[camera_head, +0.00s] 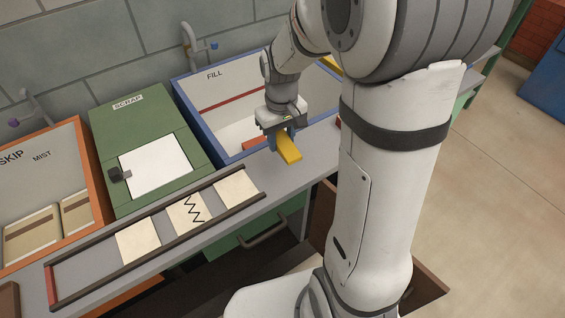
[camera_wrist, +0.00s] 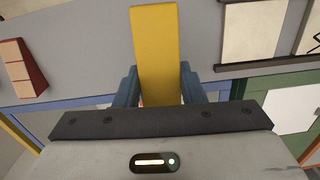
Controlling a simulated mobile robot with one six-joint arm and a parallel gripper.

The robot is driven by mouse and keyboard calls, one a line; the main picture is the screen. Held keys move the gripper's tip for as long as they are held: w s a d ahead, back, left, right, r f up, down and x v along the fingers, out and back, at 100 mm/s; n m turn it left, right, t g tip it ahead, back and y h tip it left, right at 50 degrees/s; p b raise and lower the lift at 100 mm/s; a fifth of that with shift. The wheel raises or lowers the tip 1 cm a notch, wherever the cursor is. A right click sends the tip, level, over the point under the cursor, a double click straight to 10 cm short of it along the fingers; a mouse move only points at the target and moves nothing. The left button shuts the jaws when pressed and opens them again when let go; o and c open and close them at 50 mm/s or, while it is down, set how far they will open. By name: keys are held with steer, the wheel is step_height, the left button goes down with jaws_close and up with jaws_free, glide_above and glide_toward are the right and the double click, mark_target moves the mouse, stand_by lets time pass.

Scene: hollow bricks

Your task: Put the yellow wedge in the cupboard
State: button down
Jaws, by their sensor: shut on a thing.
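My gripper (camera_head: 284,138) is shut on the yellow wedge (camera_head: 287,150), above the grey bench near its back edge. In the wrist view the yellow wedge (camera_wrist: 156,45) sticks out lengthwise between the two blue fingers of my gripper (camera_wrist: 158,88). Below the bench is a green front (camera_head: 235,243) with a dark bar handle (camera_head: 263,235). It may be the cupboard, but I cannot tell whether it is a door or a drawer. My arm hides much of what lies to the right of it.
A blue-rimmed box marked FILL (camera_head: 214,74), a green box marked SCRAP (camera_head: 128,103) and an orange box marked SKIP (camera_head: 88,150) stand behind the bench. A dark-railed track (camera_head: 75,274) holds several pale tiles. A red-and-cream block (camera_wrist: 22,68) lies left in the wrist view.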

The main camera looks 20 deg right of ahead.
mark_target(281, 166)
step_height(281, 166, down, 7)
steer(key=shift+f, duration=0.15)
stand_by(0.4)
steer(key=shift+f+b, duration=0.35)
steer(key=shift+b, duration=0.05)
steer(key=c, duration=0.9)
jaws_free()
steer(key=shift+r, duration=0.1)
